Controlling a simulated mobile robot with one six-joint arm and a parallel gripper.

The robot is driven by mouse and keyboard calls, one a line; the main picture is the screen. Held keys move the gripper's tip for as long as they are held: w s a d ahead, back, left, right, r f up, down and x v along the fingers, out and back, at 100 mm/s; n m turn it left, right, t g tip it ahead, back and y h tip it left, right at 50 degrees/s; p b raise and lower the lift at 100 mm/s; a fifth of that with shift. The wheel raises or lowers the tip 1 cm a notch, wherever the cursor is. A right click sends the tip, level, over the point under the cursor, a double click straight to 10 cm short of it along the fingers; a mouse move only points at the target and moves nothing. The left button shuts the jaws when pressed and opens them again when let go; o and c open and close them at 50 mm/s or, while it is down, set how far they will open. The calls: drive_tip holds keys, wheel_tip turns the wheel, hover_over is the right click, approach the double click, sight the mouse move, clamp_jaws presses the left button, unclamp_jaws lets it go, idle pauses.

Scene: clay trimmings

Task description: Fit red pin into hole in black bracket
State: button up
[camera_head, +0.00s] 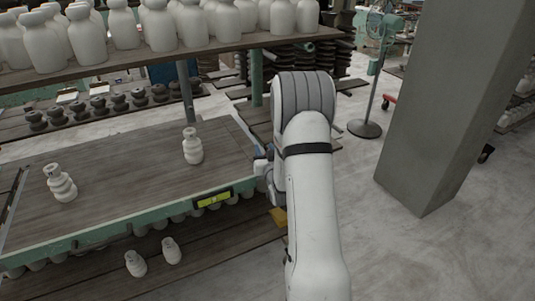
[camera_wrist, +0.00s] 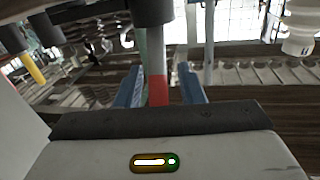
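In the wrist view, the two blue fingers of my gripper (camera_wrist: 160,82) stand apart. A short red piece (camera_wrist: 158,91), which may be the red pin, shows between them below a grey shaft (camera_wrist: 156,52). Gaps show on both sides of the red piece, so I see no finger contact. A black cylinder (camera_wrist: 153,12) is above the shaft. I cannot tell whether it belongs to the black bracket, and no hole is visible. In the head view, my gripper (camera_head: 260,158) is at the right end of the wooden bench, partly hidden by my arm; neither pin nor bracket can be made out there.
The wooden bench (camera_head: 120,190) carries two pale ridged clay pieces, one at the left (camera_head: 61,184) and one nearer my gripper (camera_head: 192,147). A shelf (camera_head: 130,61) of white bottles is above.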

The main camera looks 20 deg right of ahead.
clamp_jaws()
drive_tip(key=shift+r, duration=0.15)
